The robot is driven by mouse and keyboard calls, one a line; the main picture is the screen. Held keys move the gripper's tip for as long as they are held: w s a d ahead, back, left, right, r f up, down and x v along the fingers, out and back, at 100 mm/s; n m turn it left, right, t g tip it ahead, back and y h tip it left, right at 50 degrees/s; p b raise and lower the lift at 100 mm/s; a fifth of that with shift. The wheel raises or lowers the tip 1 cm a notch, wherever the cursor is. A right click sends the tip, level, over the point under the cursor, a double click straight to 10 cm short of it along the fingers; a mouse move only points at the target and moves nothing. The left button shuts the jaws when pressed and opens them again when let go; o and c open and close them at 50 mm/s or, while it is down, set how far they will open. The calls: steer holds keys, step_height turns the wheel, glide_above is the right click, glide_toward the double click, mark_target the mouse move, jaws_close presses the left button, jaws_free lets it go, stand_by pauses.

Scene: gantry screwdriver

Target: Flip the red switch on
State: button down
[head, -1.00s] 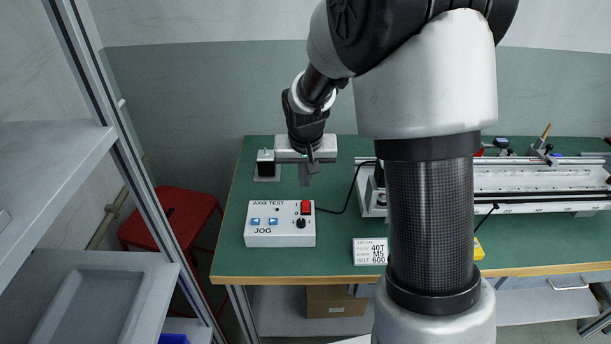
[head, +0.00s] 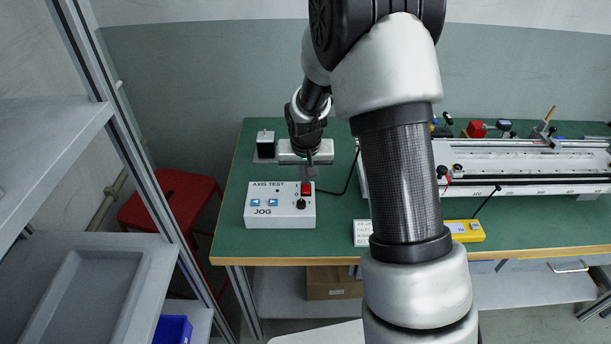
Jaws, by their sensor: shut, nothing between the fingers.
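The red switch (head: 307,190) is a small rocker at the upper right of the white control box (head: 262,219), which is marked AXIS TEST and JOG and lies on the green bench. My gripper (head: 309,178) is shut and empty. It points down at the far edge of the switch and covers part of its top. I cannot tell whether the fingertips touch the switch, or which way the rocker is tilted.
A black knob (head: 301,204) and two blue buttons (head: 264,202) are on the same box. A black cable (head: 340,190) runs from its right side. A white linear gantry (head: 530,181) fills the right of the bench, with a yellow device (head: 465,231) in front. A red stool (head: 165,207) stands left.

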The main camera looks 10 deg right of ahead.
steer(key=shift+w+r+p, duration=0.1)
steer(key=shift+w+p, duration=0.05)
steer(key=shift+p, duration=0.3)
steer(key=shift+f+g, duration=0.3)
steer(key=shift+s+a+b, duration=0.1)
steer(key=shift+s+b, duration=0.25)
steer(key=shift+s, duration=0.5)
